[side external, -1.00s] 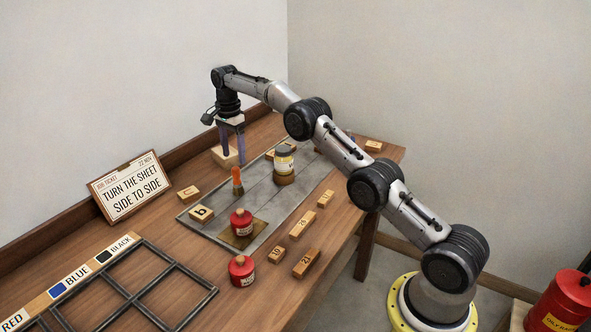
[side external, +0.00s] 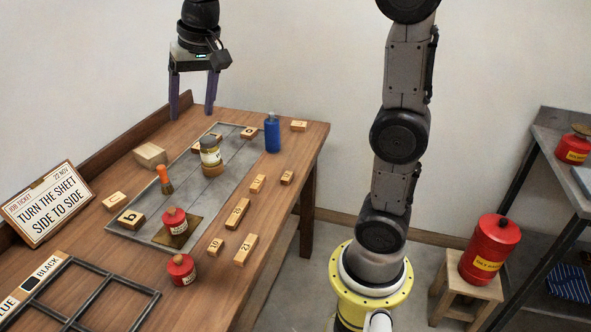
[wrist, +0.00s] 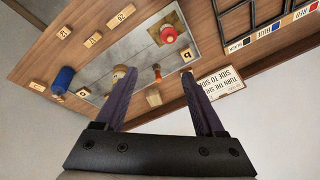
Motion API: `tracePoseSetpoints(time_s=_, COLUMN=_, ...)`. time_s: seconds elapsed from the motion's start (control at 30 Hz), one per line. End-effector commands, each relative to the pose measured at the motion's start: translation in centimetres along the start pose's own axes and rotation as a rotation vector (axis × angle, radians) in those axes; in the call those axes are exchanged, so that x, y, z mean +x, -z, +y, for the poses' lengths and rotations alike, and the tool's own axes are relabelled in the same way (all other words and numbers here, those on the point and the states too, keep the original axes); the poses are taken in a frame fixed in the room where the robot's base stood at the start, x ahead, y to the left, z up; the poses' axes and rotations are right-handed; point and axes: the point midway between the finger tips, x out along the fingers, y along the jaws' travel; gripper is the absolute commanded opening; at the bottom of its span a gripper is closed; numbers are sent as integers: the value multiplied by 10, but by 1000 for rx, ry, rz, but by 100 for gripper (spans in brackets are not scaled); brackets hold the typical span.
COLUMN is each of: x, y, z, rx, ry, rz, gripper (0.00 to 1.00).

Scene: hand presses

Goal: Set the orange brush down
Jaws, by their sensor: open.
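The orange brush (side external: 164,178) stands nearly upright, slightly tilted, toward the left side of the grey metal slab (side external: 195,215). Its orange handle points up and its brown end is down. It also shows in the wrist view (wrist: 156,73), between and beyond the fingers. My gripper (side external: 191,112) is open and empty, with its purple fingers pointing down, high above the far end of the table. It is well clear of the brush. In the wrist view the open fingers (wrist: 157,78) show nothing held between them.
A job ticket (side external: 47,204) leans at left.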

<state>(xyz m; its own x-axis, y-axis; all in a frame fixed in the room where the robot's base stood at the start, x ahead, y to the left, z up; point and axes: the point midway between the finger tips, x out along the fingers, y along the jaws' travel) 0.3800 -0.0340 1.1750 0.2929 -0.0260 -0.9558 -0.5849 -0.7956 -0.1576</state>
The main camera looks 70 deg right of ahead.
Motion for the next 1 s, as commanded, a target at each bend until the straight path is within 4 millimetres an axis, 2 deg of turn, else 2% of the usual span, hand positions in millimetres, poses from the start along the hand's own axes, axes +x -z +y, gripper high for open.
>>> tracePoseSetpoints(time_s=0.03, x=-9, y=-21, z=9, rx=-56, ry=13, rz=15, gripper=71)
tracePoseSetpoints(time_s=0.23, x=-18, y=-97, z=48, rx=-291, ry=52, rz=76, gripper=71)
tracePoseSetpoints(time_s=0.4, x=-8, y=-156, z=82, rx=-475, ry=75, rz=130, gripper=71)
tracePoseSetpoints(time_s=0.5, x=2, y=-180, z=97, rx=-558, ry=82, rz=154, gripper=71)
tracePoseSetpoints(time_s=0.6, x=10, y=-196, z=107, rx=-612, ry=86, rz=170, gripper=71)
tracePoseSetpoints(time_s=0.7, x=14, y=-203, z=112, rx=-641, ry=88, rz=179, gripper=71)
tracePoseSetpoints(time_s=1.0, x=16, y=-205, z=113, rx=-648, ry=88, rz=179, gripper=71)
